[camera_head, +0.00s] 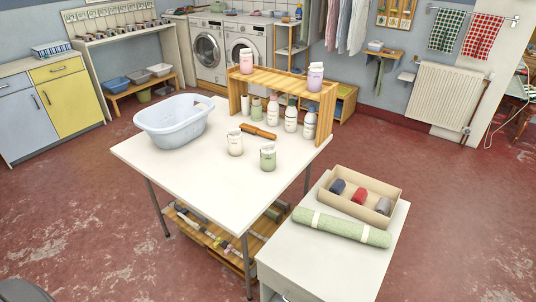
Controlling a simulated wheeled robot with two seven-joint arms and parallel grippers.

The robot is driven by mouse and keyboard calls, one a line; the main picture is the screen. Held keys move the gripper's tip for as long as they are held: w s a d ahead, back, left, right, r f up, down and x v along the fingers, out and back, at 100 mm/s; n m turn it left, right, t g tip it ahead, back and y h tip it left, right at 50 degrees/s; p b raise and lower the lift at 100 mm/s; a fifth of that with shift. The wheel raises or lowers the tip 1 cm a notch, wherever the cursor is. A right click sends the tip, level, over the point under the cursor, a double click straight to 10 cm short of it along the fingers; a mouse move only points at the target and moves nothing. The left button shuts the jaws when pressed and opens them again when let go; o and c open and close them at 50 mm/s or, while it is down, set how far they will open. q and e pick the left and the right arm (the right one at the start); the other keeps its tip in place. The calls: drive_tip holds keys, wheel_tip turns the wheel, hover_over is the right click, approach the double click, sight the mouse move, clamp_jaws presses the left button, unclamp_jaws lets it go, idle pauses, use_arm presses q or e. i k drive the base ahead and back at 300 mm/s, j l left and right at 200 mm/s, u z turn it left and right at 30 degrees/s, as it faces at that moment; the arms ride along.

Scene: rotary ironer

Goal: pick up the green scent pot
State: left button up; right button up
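A small pale green pot (268,158) with a whitish top stands upright near the right edge of the white table (200,180). A similar cream pot (235,143) stands just to its left and slightly farther back. A pink pot (246,62) and a lilac pot (315,77) stand on top of the wooden rack (280,82) at the table's back. Under the rack is another pale green container (256,108), partly in its shade. Neither of my grippers is in view.
Several white bottles (291,116) stand under the rack, with a brown wooden roller (258,132) in front. A pale blue tub (174,121) is at the table's left. A box (388,181) and rolled green cloth (341,227) lie on the side cabinet. The table's front is clear.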

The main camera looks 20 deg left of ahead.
sight(267, 162)
drive_tip(key=i+j+z, duration=0.1)
drive_tip(key=j, duration=0.35)
drive_tip(key=i+j, duration=0.2)
drive_tip(key=j, duration=0.25)
drive_tip(key=i+j+z, duration=0.15)
drive_tip(key=j, duration=0.3)
drive_tip(key=i+j, duration=0.1)
drive_tip(key=j, duration=0.35)
drive_tip(key=i+j+z, duration=0.15)
drive_tip(key=j, duration=0.3)
drive_tip(key=j+z, duration=0.1)
drive_tip(key=j, duration=0.35)
drive_tip(key=i, duration=0.45)
